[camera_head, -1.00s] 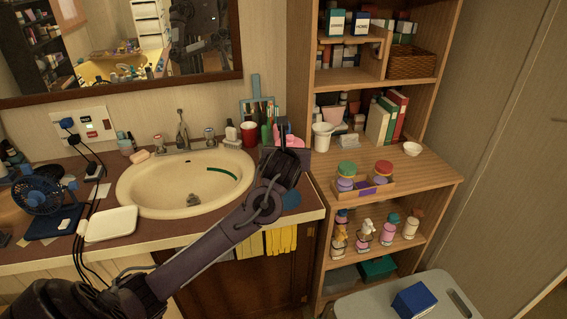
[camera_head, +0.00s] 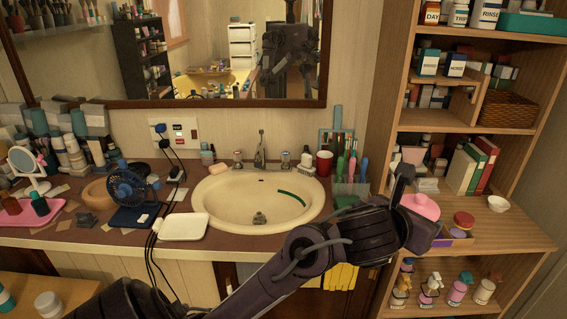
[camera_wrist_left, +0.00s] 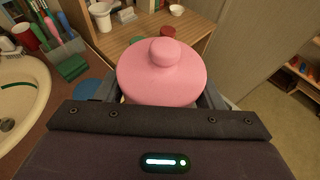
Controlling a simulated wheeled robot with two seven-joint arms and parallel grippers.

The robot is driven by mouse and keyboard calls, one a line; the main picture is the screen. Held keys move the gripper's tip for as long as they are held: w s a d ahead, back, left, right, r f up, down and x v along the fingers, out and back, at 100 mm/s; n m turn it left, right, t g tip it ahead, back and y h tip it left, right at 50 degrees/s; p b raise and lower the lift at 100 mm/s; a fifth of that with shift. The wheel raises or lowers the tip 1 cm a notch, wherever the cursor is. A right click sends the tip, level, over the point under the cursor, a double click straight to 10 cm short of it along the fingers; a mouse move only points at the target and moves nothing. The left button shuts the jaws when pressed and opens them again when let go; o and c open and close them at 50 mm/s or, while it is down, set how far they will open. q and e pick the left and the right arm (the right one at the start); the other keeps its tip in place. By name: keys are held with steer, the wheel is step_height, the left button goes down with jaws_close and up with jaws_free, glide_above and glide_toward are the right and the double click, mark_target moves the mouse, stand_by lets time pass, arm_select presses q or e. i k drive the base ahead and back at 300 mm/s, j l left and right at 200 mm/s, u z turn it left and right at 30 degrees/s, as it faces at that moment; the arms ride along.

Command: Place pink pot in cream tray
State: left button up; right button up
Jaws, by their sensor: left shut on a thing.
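The pink pot (camera_head: 421,206) has a rounded top with a knob. My left gripper (camera_head: 408,208) is shut on it and holds it at the right end of the counter, in front of the wooden shelf. In the left wrist view the pot (camera_wrist_left: 162,75) sits between the two fingers, its top facing the camera; its lower part is hidden. The cream tray (camera_head: 184,227) is a shallow, rounded square that looks empty. It lies on the counter left of the sink, well to the left of my gripper. My right gripper is not in view.
The sink (camera_head: 235,213) lies between the tray and my gripper. A blue fan (camera_head: 127,188) and dark cables stand left of the tray. The wooden shelf (camera_head: 470,205) holds jars and books.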

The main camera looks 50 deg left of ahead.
mark_target(174, 228)
steer(key=u, duration=1.55)
steer(key=i+j+u, duration=0.4)
steer(key=i+u, duration=0.25)
steer(key=i, duration=0.15)
